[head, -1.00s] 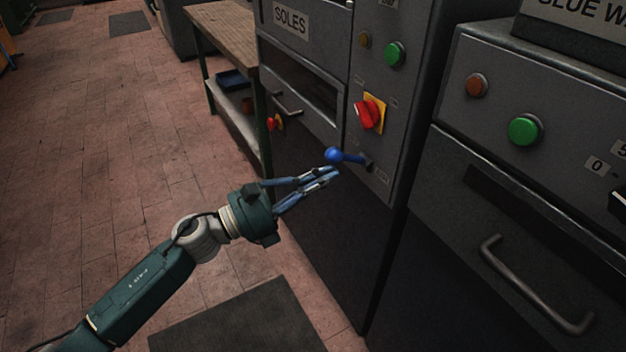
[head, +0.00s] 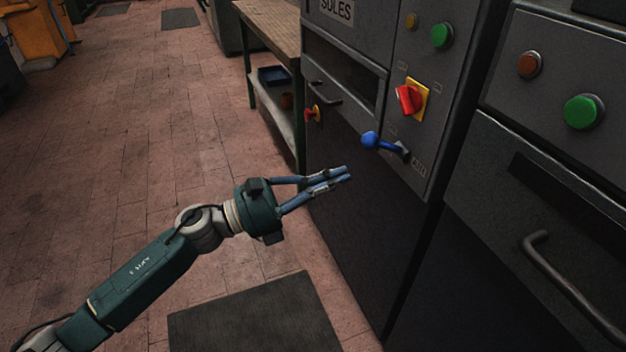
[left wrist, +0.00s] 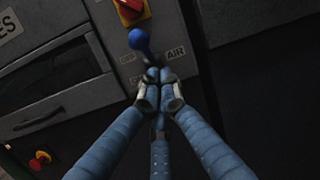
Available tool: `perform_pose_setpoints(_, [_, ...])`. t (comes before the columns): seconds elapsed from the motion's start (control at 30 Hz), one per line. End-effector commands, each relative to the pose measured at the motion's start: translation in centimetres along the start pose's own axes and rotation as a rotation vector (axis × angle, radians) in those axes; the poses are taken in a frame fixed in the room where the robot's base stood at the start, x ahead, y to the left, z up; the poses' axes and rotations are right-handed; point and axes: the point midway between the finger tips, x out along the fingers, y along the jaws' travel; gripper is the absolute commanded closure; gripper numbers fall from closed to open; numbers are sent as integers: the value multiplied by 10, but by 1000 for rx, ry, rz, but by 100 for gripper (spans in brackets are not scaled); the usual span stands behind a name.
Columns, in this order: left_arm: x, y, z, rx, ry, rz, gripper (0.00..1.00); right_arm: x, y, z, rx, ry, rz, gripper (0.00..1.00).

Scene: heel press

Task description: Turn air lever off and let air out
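The air lever has a blue ball knob (head: 370,140) on a short arm that sticks out from the grey machine panel, beside an AIR label (head: 419,163). In the left wrist view the knob (left wrist: 139,40) shows above the fingertips, and the AIR label (left wrist: 176,52) is to its right. A small OFF label (left wrist: 127,57) is to its left. My left gripper (head: 346,174) is below and left of the knob, apart from it, with its fingers together and nothing held. In the left wrist view the fingertips (left wrist: 154,78) hide part of the lever's base. My right gripper is out of view.
Above the lever is a red rotary switch (head: 410,98) on a yellow plate. A red and yellow button (head: 312,113) is at the machine's left side. A wooden bench (head: 268,25) stands behind. A second machine's handle (head: 570,285) juts out at right.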

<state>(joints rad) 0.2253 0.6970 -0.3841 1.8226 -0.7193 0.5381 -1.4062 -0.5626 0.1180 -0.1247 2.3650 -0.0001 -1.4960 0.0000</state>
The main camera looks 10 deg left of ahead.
Motion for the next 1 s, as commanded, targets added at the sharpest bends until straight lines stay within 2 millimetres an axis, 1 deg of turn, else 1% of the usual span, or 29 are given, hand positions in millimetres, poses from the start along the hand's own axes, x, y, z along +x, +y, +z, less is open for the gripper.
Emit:
perform_pose_setpoints(0.03, [-11,-1,3,-1,3,1,100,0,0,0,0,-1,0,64])
perform_pose_setpoints(0.1, [-21,-2,9,-1,3,1,100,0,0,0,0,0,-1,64])
perform_pose_setpoints(0.2, [-32,-3,15,0,2,0,100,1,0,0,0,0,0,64])
perform_pose_setpoints(0.3, [-39,-4,19,-2,1,0,100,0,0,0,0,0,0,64])
perform_pose_setpoints(0.43, [-42,-4,22,-1,0,0,100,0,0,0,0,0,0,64])
perform_pose_setpoints(0.87, [-42,-3,21,-9,-3,4,100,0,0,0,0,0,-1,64])
perform_pose_setpoints(0.97, [-40,3,22,-94,-42,57,100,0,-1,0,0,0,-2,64])
perform_pose_setpoints(1.0, [-40,9,23,-167,-75,101,100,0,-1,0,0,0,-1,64])
